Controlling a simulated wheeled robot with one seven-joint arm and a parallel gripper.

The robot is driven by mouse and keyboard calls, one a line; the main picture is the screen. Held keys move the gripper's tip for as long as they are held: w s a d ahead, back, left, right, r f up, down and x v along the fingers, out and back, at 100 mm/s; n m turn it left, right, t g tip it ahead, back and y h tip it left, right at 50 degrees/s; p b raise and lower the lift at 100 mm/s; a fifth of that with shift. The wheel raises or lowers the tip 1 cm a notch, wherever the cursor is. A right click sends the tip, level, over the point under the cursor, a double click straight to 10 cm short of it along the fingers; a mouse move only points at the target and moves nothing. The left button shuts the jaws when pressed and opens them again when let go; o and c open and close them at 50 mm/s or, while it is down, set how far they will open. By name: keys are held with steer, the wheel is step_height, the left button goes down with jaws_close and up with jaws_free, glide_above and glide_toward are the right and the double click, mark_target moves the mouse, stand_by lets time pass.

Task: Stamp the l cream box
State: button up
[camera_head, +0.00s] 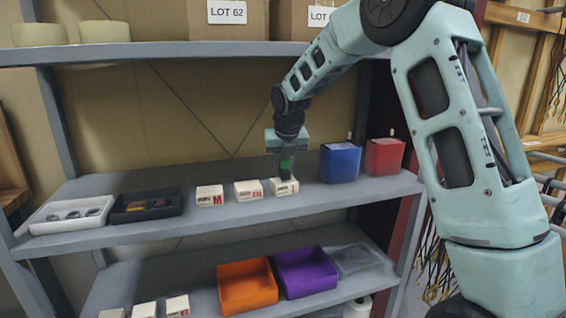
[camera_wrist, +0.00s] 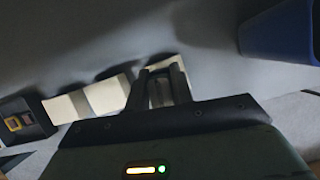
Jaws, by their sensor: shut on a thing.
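Three cream boxes stand in a row on the middle shelf. The left box (camera_head: 210,197) has a red M, and the middle box (camera_head: 248,190) has red lettering too small to read surely. The right box (camera_head: 290,188) is partly hidden by my gripper (camera_head: 286,176), so its letter is unclear. My gripper points down over this right box, shut on a small dark stamp between its fingers, mostly hidden. I cannot tell whether the stamp touches the box. In the wrist view, my fingers (camera_wrist: 162,84) reach over the right box (camera_wrist: 158,64).
A blue bin (camera_head: 340,162) and a red bin (camera_head: 384,157) stand close to the right. A black tray (camera_head: 146,217) with small coloured items and a white tray (camera_head: 70,228) are at left. Orange (camera_head: 247,302) and purple (camera_head: 306,286) bins sit below. The upper shelf (camera_head: 200,50) is overhead.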

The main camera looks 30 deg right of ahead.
steer(key=shift+f, duration=0.5)
stand_by(1.2)
